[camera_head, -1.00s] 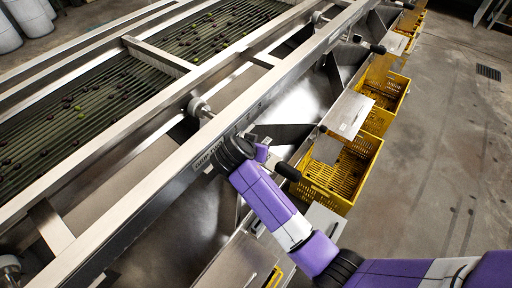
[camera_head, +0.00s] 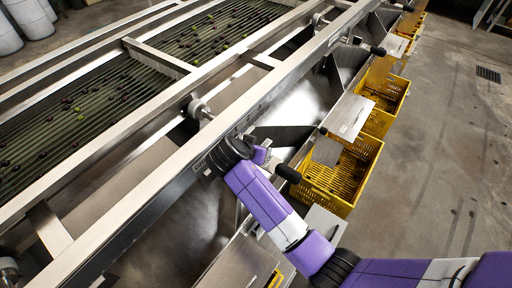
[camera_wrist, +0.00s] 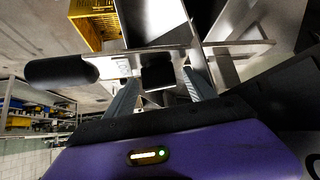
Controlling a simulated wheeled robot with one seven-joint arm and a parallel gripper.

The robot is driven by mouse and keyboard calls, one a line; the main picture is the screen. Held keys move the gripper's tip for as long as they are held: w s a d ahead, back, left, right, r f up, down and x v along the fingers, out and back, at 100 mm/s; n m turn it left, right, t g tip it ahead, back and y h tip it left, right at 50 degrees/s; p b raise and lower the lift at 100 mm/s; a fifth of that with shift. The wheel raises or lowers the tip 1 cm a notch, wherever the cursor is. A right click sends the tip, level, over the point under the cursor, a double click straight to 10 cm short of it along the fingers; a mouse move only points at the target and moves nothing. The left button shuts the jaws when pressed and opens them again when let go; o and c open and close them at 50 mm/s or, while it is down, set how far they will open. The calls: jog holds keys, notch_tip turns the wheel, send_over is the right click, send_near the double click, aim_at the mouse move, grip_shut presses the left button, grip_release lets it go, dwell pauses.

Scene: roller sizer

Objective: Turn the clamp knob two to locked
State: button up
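In the wrist view, a small black block-like knob (camera_wrist: 158,74) sits below a pale metal bar, between the two fingers of my gripper (camera_wrist: 160,84). The fingers are apart, one on each side of it, with narrow gaps showing; I cannot tell whether either touches it. No number or locked mark is readable on the knob. In the head view, my wrist hides the fingers and this knob at the machine's side rail. A black cylindrical handle (camera_head: 288,173) sticks out just right of my wrist; it also shows at left in the wrist view (camera_wrist: 60,71).
Yellow crates (camera_head: 343,196) stand along the machine's right side under metal chutes (camera_head: 348,115). A long steel rail (camera_head: 150,185) runs beside my wrist. Olives lie on the rollers (camera_head: 70,120).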

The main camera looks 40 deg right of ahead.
jog(key=shift+r, duration=0.1)
jog(key=b+v, duration=0.1)
jog(key=v, duration=0.6)
jog(key=shift+s+a+r, duration=0.15)
jog(key=shift+a+r, duration=0.05)
jog(key=shift+a, duration=0.05)
